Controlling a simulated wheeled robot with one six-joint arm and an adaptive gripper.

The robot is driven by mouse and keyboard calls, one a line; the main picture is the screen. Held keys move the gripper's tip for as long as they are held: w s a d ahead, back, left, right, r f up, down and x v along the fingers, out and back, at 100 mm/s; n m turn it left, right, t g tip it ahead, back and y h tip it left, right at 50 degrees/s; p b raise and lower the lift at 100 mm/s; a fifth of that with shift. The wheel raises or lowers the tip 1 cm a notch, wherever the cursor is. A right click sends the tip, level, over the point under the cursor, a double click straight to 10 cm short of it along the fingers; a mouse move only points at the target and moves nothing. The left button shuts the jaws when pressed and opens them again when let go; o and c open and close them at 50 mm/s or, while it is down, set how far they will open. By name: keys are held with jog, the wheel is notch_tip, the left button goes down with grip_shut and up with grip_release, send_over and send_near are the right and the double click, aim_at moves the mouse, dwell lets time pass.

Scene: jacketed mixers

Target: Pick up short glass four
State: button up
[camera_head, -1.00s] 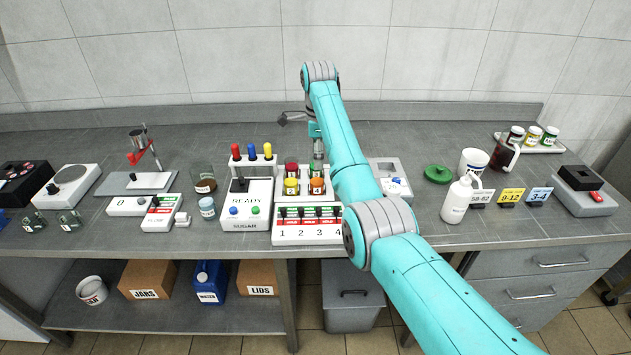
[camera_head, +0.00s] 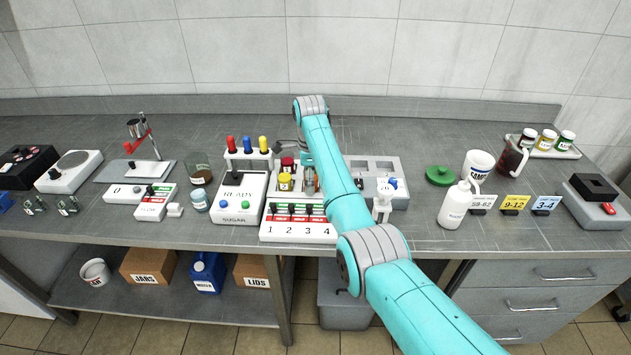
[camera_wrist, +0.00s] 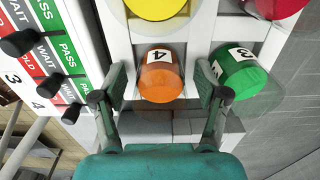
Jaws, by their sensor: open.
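Short glass four holds orange and bears a "4" label (camera_wrist: 160,78); in the wrist view it sits in a white rack. My gripper (camera_wrist: 160,88) is open, with one finger on each side of the orange glass. I cannot tell whether the fingers touch it. In the head view my arm and gripper largely hide this glass behind the control panel.
A green glass labelled "3" (camera_wrist: 240,75) stands close to the right finger. A yellow glass (camera_head: 285,182) and a red one (camera_head: 287,163) share the rack. The switch panel (camera_head: 298,228) lies in front. A white bottle (camera_head: 455,203) stands to the right.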

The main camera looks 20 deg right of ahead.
jog(key=c, duration=1.3)
jog(key=shift+o, duration=0.2)
jog(key=shift+r, duration=0.1)
notch_tip(320, 180, up, 10)
